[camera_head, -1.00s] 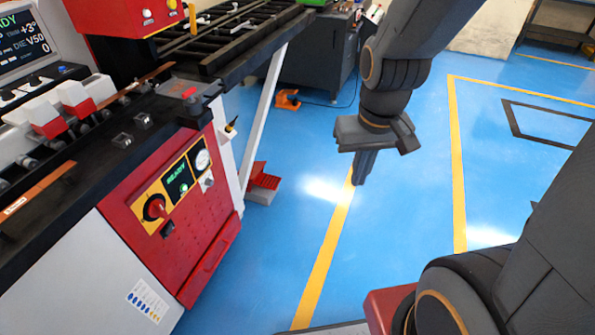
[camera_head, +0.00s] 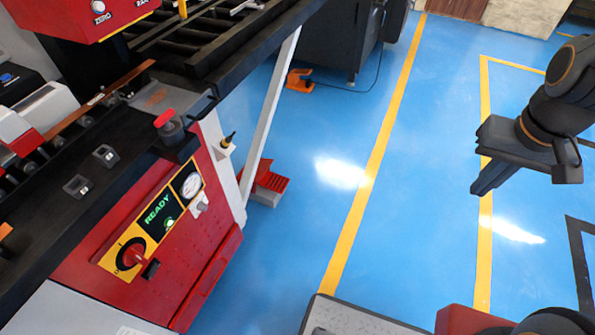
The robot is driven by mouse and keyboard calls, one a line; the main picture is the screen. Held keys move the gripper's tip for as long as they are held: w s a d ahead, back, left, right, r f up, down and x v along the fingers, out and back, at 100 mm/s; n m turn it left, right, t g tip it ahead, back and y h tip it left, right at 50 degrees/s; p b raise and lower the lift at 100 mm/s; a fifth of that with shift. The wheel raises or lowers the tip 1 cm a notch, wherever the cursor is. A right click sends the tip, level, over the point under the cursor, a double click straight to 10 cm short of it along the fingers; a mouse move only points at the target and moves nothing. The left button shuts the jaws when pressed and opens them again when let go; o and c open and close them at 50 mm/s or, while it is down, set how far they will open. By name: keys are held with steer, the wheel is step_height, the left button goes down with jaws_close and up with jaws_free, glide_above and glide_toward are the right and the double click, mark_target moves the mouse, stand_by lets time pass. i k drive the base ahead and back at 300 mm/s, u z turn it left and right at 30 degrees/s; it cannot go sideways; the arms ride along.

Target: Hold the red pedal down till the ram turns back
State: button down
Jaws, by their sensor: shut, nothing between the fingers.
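The red pedal (camera_head: 272,181) sits on a grey base on the blue floor, beside the foot of the red machine. The white slanted leg (camera_head: 270,115) stands in front of part of it. My gripper (camera_head: 481,190) is at the right of the view, shut and empty, its fingers pointing down and to the left. It is well apart from the pedal, with open floor between them. The ram cannot be made out in this view. The machine's panel display (camera_head: 158,207) reads READY in green.
An orange pedal (camera_head: 299,80) with a cable lies farther back by a dark cabinet (camera_head: 340,40). A red mushroom button (camera_head: 165,117) stands on the machine's corner. Yellow lines (camera_head: 375,160) cross the blue floor. The floor right of the red pedal is clear.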

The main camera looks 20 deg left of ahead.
mark_target(273, 181)
steer(key=u, duration=0.05)
steer(key=i, duration=0.6)
steer(key=u, duration=0.65)
steer(key=i, duration=0.5)
steer(key=u, duration=0.45)
